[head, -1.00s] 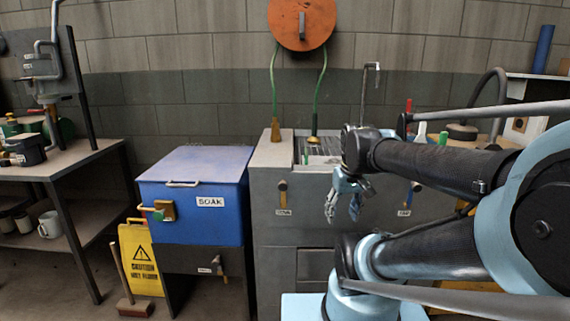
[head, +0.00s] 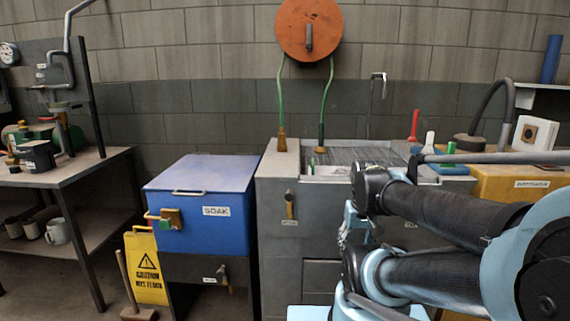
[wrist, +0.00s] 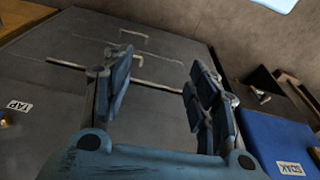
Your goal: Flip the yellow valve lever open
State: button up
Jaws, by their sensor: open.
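A lever with a yellow-brown handle (head: 290,204) hangs upright on the upper left front of the grey sink cabinet in the head view. A smaller lever (head: 226,279) sits below the blue SOAK tub, whose front carries a brass fitting with a green knob (head: 168,217). My gripper (head: 350,225) is in front of the cabinet, right of the upright lever and apart from it; my arm partly hides it. In the wrist view my gripper (wrist: 160,95) is open and empty, facing the dark cabinet front. A yellowish part (wrist: 6,119) shows at the left edge near the TAP label.
The blue SOAK tub (head: 200,200) stands left of the cabinet (head: 285,245). A yellow caution sign (head: 146,268) and a broom (head: 136,313) stand on the floor beside it. A workbench (head: 80,170) is at the left. Bar handles (wrist: 140,77) cross the cabinet front.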

aim_at(290, 195)
jog(key=u, duration=0.25)
jog(key=k, duration=1.5)
jog(key=z, duration=0.3)
jog(key=i, duration=1)
jog(key=u, duration=0.05)
